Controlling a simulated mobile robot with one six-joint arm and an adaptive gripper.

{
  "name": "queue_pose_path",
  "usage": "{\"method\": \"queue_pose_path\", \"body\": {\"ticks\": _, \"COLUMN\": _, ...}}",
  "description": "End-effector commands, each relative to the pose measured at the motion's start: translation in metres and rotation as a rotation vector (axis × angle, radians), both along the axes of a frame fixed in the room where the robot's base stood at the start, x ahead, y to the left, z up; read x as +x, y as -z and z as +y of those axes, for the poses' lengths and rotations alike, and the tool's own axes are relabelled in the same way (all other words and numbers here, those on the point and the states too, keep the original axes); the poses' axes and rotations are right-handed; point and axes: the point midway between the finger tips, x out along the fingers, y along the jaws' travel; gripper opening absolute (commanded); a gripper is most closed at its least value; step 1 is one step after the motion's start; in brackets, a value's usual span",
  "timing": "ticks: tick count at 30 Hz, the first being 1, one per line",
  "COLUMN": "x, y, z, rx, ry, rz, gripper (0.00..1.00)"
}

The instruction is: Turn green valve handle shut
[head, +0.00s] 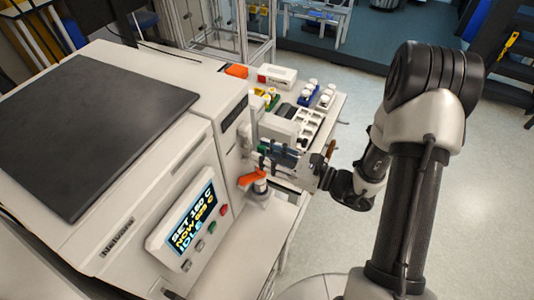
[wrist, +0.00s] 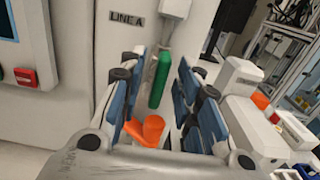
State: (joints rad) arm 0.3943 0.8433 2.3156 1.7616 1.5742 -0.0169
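The green valve handle (wrist: 160,78) hangs below a white fitting on the machine's side, under the "LINE A" label. In the wrist view it stands nearly upright between the blue pads of my open gripper (wrist: 162,68), with a gap visible on each side. I cannot tell if the fingertips reach around it in depth. In the head view my gripper (head: 282,163) is at the machine's right side, and only a bit of the green handle (head: 262,148) shows there. An orange handle (wrist: 148,130) lies nearer the gripper's palm; it also shows in the head view (head: 252,177).
The white machine (head: 180,160) with a lit display (head: 193,220) is at the left. A red button (wrist: 25,77) is on its panel. A bench behind the gripper holds a white box (head: 277,75), an orange item (head: 236,71) and vial racks. Open floor lies to the right.

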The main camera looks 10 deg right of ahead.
Motion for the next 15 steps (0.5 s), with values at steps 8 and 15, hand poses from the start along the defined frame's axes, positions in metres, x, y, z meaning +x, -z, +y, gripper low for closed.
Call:
{"method": "queue_pose_path", "body": {"ticks": 8, "x": 0.0001, "y": 0.0000, "z": -0.0004, "rx": 0.000, "ry": 0.000, "rz": 0.000, "gripper": 0.23}}
{"method": "queue_pose_path", "body": {"ticks": 15, "x": 0.0000, "y": 0.0000, "z": -0.0005, "rx": 0.000, "ry": 0.000, "rz": 0.000, "gripper": 0.07}}
